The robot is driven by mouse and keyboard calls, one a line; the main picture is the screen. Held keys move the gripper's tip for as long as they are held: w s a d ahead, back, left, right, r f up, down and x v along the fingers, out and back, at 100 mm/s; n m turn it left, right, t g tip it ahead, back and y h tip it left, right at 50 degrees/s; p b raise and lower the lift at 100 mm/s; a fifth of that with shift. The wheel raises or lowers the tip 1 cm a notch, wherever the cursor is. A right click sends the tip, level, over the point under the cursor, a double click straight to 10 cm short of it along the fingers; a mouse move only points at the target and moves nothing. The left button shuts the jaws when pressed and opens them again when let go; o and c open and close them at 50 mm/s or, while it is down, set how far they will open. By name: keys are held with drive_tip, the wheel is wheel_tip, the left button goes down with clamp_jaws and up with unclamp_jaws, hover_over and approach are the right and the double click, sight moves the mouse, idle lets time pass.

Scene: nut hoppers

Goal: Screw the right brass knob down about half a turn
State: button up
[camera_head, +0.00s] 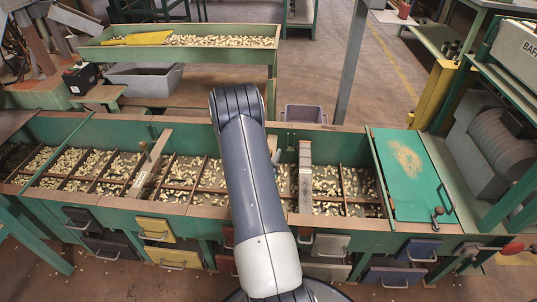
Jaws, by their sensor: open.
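No brass knob can be clearly made out. A wooden slat (305,182) crosses the hopper trough right of my arm, with a grey piece on its far part; any knob there is too small to tell. A second slat (150,178) crosses the trough on the left, with a small upright fitting (147,152) at its far end. My arm rises from the bottom middle over the trough and bends away at the top. My gripper is not seen; it is hidden behind the arm or out of frame.
The long green trough (107,202) holds nuts in wooden compartments, with pull-out drawers (155,229) below. A grey machine (497,145) stands at right, a green nut tray (105,50) behind.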

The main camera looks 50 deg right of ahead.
drive_tip(key=c, duration=1)
drive_tip(key=shift+m+g+h+b, duration=0.3)
drive_tip(key=shift+m+g, duration=0.1)
drive_tip(key=shift+g, duration=0.2)
drive_tip(key=m+g+h+b, duration=0.1)
drive_tip(key=m+g, duration=0.1)
drive_tip(key=g, duration=0.2)
drive_tip(key=shift+w+f+m, duration=0.1)
drive_tip(key=shift+m, duration=0.3)
drive_tip(key=m+g, duration=0.2)
drive_tip(key=g, duration=0.1)
drive_tip(key=m+g+b, duration=0.1)
drive_tip(key=m+g, duration=0.1)
drive_tip(key=g, duration=0.2)
drive_tip(key=shift+m+y, duration=0.3)
drive_tip(key=shift+y, duration=0.1)
drive_tip(key=m+g+y+b, duration=0.1)
drive_tip(key=m+g+y, duration=0.1)
drive_tip(key=g, duration=0.1)
drive_tip(key=m+g+y, duration=0.1)
drive_tip(key=m+g, duration=0.2)
drive_tip(key=g, duration=0.1)
drive_tip(key=shift+y+b, duration=0.35)
drive_tip(key=shift+y, duration=0.05)
drive_tip(key=shift+m+g+y+b, duration=0.45)
drive_tip(key=shift+m+g+y, duration=0.65)
drive_tip(key=shift+g+y, duration=0.2)
